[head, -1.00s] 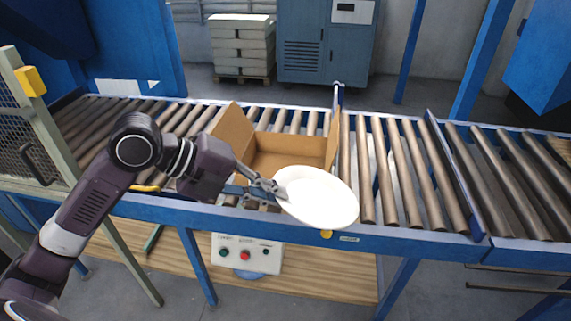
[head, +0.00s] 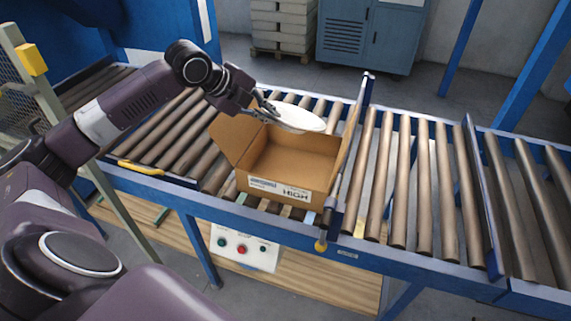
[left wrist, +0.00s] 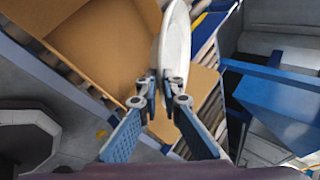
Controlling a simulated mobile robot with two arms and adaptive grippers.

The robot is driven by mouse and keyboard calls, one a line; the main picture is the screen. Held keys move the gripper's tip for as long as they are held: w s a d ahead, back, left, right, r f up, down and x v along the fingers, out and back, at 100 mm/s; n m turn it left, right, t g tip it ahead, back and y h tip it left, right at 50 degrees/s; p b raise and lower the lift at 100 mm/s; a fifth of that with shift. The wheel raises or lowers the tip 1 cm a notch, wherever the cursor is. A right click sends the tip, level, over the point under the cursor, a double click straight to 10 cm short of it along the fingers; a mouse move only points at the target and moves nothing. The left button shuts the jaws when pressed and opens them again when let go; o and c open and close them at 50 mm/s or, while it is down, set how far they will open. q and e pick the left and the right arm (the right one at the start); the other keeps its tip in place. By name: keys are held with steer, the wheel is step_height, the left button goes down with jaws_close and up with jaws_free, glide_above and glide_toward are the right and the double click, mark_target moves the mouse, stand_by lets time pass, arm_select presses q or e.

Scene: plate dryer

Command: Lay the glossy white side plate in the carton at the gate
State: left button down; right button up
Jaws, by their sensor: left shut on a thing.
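The glossy white side plate (head: 300,117) is held by its left edge in my left gripper (head: 268,112), which is shut on it. In the head view the plate shows over the far part of the open carton (head: 292,160). The carton stands on the roller conveyor against the gate (head: 348,150), its flaps spread. In the left wrist view the plate (left wrist: 175,45) is seen nearly edge-on between the fingertips (left wrist: 165,88), with the brown carton (left wrist: 100,40) behind and left of it. My right gripper is not in view.
The roller conveyor (head: 405,190) runs left and right of the carton, with bare rollers to the right. A control box (head: 243,249) with buttons hangs below the front rail. A mesh guard with a yellow block (head: 31,58) stands at the left.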

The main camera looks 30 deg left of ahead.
arm_select(q)
step_height(320, 180, down, 17)
steer(key=shift+d+f+p, duration=0.1)
steer(key=shift+f+p, duration=0.05)
steer(key=shift+p, duration=1.05)
steer(key=shift+f, duration=0.2)
steer(key=c, duration=2.1)
jaws_free()
